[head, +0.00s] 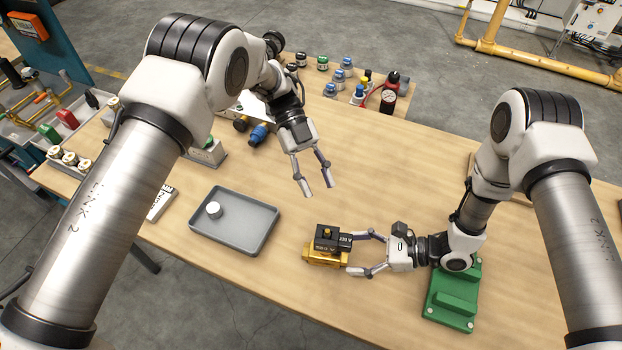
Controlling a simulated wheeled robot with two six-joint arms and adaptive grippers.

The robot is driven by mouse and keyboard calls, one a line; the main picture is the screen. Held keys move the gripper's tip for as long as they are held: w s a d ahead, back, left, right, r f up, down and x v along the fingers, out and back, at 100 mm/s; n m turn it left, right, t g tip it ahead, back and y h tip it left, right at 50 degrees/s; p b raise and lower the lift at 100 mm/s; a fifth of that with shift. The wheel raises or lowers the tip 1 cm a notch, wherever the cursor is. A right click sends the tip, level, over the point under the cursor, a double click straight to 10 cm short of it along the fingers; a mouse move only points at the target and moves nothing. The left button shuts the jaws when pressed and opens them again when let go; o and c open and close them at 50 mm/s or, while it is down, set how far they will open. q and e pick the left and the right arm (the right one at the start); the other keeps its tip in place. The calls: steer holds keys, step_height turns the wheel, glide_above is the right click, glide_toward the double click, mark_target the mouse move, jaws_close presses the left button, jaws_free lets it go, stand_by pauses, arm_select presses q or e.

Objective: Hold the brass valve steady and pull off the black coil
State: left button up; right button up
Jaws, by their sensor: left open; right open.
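The brass valve (322,258) rests on the wooden table near its front edge, with the black coil (327,240) seated on top of it. A small brass-coloured tip shows on top of the coil. My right gripper (356,253) is open and comes in from the right, its fingertips beside the right end of the valve and coil. I cannot tell whether a fingertip touches them. My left gripper (318,191) is open and empty, above the table behind the valve, pointing down and to the right.
A grey tray (262,240) holding a white round piece (213,209) lies left of the valve. A green block (455,293) sits under my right forearm. The table's middle right is clear.

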steer(key=x, duration=0.8)
steer(key=shift+r, duration=0.1)
jaws_close()
jaws_free()
steer(key=shift+d, duration=0.1)
